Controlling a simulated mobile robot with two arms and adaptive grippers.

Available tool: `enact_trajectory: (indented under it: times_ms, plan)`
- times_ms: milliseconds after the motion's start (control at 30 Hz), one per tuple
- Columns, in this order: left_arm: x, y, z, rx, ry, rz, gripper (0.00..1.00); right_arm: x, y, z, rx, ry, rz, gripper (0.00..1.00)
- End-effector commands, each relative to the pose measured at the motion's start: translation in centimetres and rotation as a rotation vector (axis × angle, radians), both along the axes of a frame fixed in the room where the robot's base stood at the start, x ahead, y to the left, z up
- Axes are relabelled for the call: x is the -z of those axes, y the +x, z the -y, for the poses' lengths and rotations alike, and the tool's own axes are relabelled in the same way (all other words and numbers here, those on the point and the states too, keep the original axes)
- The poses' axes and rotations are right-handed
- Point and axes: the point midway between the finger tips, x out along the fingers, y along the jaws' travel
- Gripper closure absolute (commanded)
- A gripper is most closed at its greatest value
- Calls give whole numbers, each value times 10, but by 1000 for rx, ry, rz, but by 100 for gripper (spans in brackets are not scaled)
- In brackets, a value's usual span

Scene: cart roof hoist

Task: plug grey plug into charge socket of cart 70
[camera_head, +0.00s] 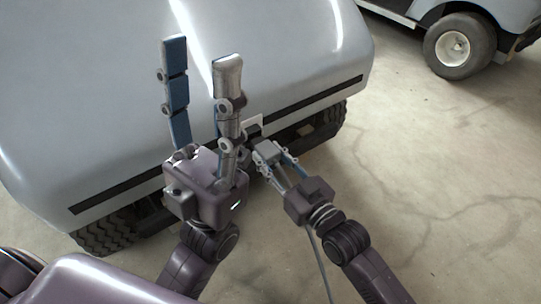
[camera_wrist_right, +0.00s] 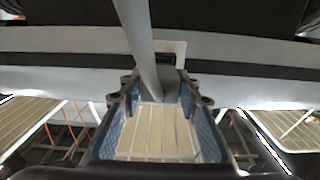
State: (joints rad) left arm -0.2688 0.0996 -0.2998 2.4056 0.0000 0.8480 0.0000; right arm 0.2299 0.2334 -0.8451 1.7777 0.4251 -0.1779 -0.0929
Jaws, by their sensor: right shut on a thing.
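The pale silver cart (camera_head: 110,90) fills the left and middle of the head view; no number is readable. A white-framed plate (camera_head: 253,125) is on its dark bumper strip, probably the charge socket. It also shows in the right wrist view (camera_wrist_right: 181,50), partly covered. My right gripper (camera_head: 268,158) is shut on the grey plug (camera_head: 266,151), close in front of the plate. In the right wrist view the plug (camera_wrist_right: 168,84) sits between the fingers, just short of or at the frame; contact cannot be told. My left gripper (camera_head: 200,55) is open and empty, fingers up before the cart.
A grey cable (camera_head: 322,268) hangs from the right gripper and crosses the right wrist view as a thick bar (camera_wrist_right: 139,40). My left gripper stands close beside the right one. Another cart's wheel (camera_head: 459,46) is at the upper right. The concrete floor (camera_head: 440,170) on the right is clear.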

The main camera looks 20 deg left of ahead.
Motion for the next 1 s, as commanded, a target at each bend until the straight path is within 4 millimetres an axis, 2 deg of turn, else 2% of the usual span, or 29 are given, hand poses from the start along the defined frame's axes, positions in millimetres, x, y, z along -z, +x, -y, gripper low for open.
enact_trajectory:
  times_ms: [267,467,1000]
  plan:
    - [-7,-4,-2,0,-9,14,60,-1,0,0,0,-1,0,100]
    - [1,-3,-2,-1,-11,-11,60,0,0,0,0,0,1,100]
    - [-1,-2,-2,-1,-11,-7,60,0,7,-9,0,0,1,100]
